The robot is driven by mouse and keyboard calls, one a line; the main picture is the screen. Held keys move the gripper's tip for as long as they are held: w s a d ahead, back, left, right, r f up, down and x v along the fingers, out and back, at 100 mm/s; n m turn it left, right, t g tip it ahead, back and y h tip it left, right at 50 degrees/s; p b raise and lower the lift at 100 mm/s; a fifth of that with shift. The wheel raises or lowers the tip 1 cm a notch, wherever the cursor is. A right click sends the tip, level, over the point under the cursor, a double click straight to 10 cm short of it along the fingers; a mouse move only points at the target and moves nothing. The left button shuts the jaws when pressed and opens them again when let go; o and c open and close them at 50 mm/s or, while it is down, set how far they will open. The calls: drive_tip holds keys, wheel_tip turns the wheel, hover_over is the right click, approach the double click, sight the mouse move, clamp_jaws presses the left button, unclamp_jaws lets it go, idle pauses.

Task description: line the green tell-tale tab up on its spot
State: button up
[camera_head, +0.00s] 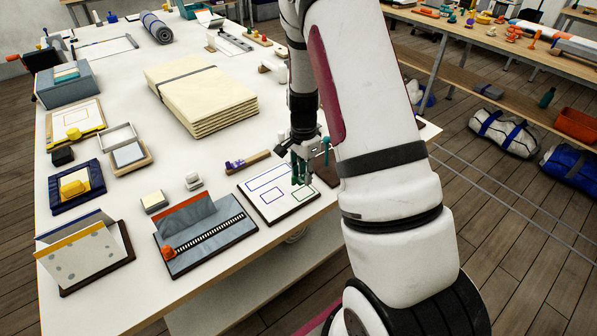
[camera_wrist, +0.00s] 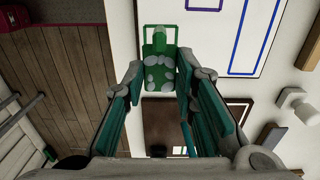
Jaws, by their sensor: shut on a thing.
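The green tell-tale tab (camera_wrist: 160,74), with pale grey spots and a raised grip, is between the fingertips of my gripper (camera_wrist: 161,82) in the wrist view. My gripper is shut on it. In the head view my gripper (camera_head: 300,170) is over the right part of a white board (camera_head: 262,208) with outlined spots. A green outline (camera_head: 306,196) shows on the board's right side, partly behind the fingers. In the wrist view the tab overlaps green lines near the board's edge. I cannot tell whether the tab touches the board.
A grey panel with an orange-red flap (camera_head: 205,239) is to the left. A stack of cream cloth (camera_head: 200,95) stands farther back.

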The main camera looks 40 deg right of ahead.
sight(303, 193)
drive_tip(key=shift+f+b, duration=0.65)
drive_tip(key=shift+f, duration=1.1)
drive_tip(key=shift+f+b, duration=0.55)
drive_tip(key=shift+f, duration=0.65)
drive_tip(key=o, duration=1)
drive_tip(key=shift+c, duration=0.7)
drive_tip(key=shift+r, duration=0.1)
drive_tip(key=shift+r+p, duration=1.15)
drive_tip(key=shift+r, duration=2.3)
